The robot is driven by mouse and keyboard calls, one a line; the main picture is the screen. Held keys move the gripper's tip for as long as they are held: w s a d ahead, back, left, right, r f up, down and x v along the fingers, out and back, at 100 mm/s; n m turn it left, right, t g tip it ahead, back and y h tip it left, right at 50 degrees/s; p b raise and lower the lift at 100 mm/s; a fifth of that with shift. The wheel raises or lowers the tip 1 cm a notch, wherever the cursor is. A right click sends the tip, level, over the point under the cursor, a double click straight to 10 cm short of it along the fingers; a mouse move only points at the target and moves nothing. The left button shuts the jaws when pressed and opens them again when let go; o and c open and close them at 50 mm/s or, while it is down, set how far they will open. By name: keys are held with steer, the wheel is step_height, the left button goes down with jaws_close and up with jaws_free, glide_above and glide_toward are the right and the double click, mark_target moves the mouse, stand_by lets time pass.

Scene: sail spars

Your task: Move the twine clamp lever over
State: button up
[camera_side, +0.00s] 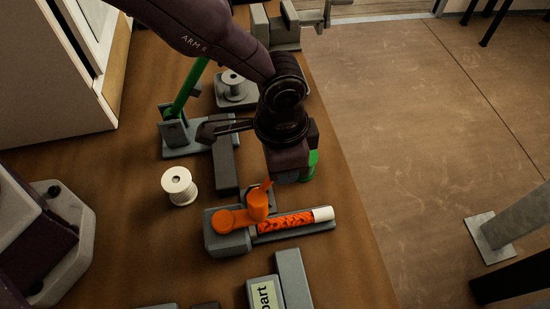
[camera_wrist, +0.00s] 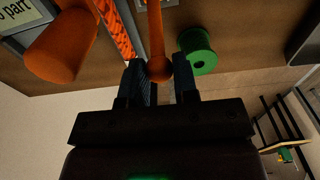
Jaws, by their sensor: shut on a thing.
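In the wrist view the lever (camera_wrist: 156,30) is a thin rod with a ball end. My gripper (camera_side: 270,180) is above the clamp, pointing down. In the wrist view my gripper (camera_wrist: 159,76) has its dark fingers on either side of the ball end, shut on the lever. The fingertips are mostly hidden in the side view. An orange patterned spar (camera_side: 284,222) with a white end lies in a grey holder beside the clamp.
A green spool (camera_wrist: 197,51) stands near the fingers, partly behind my gripper in the side view. A white spool (camera_side: 179,186) stands left of the clamp. Grey blocks (camera_side: 294,279) and a labelled plate (camera_side: 264,293) lie in front. The bench's right edge is close.

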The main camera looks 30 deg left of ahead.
steer(key=shift+w+d, duration=0.1)
steer(key=shift+d, duration=0.05)
steer(key=shift+w+d+f, duration=0.7)
steer(key=shift+f, duration=0.15)
steer(key=shift+w+d+f, duration=0.3)
steer(key=shift+f, duration=0.2)
steer(key=shift+w+d+f, duration=0.3)
steer(key=shift+f, duration=0.2)
steer(key=shift+w+d+f, duration=0.15)
steer(key=shift+f, duration=0.4)
steer(key=shift+w+d+f, duration=0.1)
steer(key=shift+w+f, duration=0.05)
steer(key=shift+f, duration=0.65)
